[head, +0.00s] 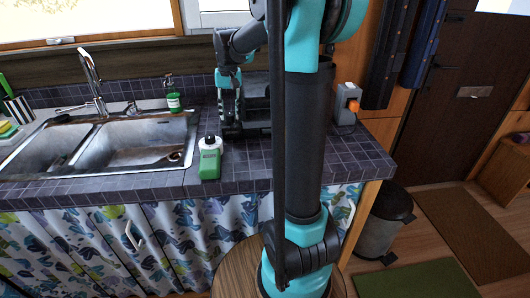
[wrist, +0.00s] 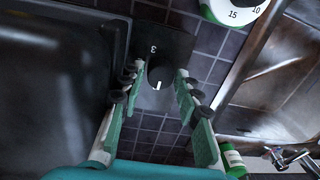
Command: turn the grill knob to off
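In the wrist view the grill's black control panel (wrist: 165,35) carries a dark round knob (wrist: 160,74). A white mark shows on the knob's lower edge, and a white "3" is printed above it. My gripper (wrist: 160,80) is open, one green-padded finger on each side of the knob, with visible gaps between pads and knob. I cannot tell how far the fingertips are above the panel. In the head view the dark grill (head: 258,106) stands on the tiled counter, partly hidden behind my arm. My gripper (head: 229,112) points down at its left side there; the knob cannot be made out.
A green soap bottle (head: 173,100) stands behind. A grey box with an orange part (head: 346,105) is to the right. The counter's front right is clear.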

